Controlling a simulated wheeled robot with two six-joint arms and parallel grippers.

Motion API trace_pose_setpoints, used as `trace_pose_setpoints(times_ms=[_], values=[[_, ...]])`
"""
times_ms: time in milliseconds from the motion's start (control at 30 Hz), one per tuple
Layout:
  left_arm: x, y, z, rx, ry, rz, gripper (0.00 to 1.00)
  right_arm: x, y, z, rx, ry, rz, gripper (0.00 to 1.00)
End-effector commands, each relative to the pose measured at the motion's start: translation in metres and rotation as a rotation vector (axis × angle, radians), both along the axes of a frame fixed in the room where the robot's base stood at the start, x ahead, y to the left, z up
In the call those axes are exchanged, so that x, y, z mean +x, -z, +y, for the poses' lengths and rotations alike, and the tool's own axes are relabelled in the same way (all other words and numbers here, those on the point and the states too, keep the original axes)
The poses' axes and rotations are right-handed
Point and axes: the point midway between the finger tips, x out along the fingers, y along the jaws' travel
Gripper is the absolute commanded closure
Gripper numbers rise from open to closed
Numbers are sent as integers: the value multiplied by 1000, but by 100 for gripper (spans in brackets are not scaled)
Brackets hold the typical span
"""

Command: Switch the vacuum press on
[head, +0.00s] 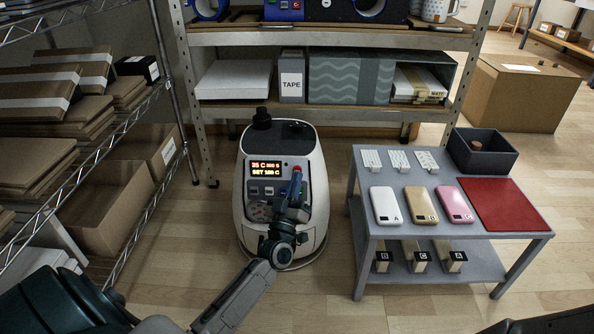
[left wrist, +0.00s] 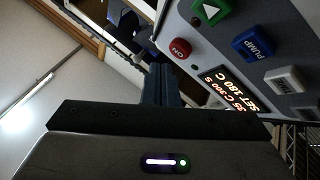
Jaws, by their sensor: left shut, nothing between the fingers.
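The vacuum press (head: 315,205) is a white rounded machine standing on the floor. Its lit display (head: 266,169) reads 35 C, 300 S and SET 180 C, and it also shows in the left wrist view (left wrist: 230,90). In that view its panel has a red ON button (left wrist: 180,48), a green triangle button (left wrist: 210,12), a blue PUMP button (left wrist: 253,44) and a pale button (left wrist: 284,79). My left gripper (head: 297,182) is shut and empty in front of the panel. Its fingertips (left wrist: 160,70) are close to the ON button; I cannot tell whether they touch it.
A grey table (head: 380,247) at the right holds phone-like items, a red mat (head: 505,204) and a dark bin (head: 482,158). A wire rack with cardboard boxes (head: 105,200) stands at the left. Shelving stands behind the press. The floor between press and table is clear.

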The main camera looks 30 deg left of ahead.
Motion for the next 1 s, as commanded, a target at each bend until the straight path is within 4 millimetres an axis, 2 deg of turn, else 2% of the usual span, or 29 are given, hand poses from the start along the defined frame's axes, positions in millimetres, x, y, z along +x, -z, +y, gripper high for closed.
trace_pose_setpoints(times_ms=[300, 600, 1000], values=[[-25, -10, -15, -1, 0, 1, 100, 0, -21, 0, 2, -2, -1, 64], [-47, -14, -28, -2, 0, 2, 100, 0, -32, 0, 2, -2, -1, 64], [-49, -14, -30, 0, 0, 0, 100, 0, -32, 0, 2, -2, -1, 64]])
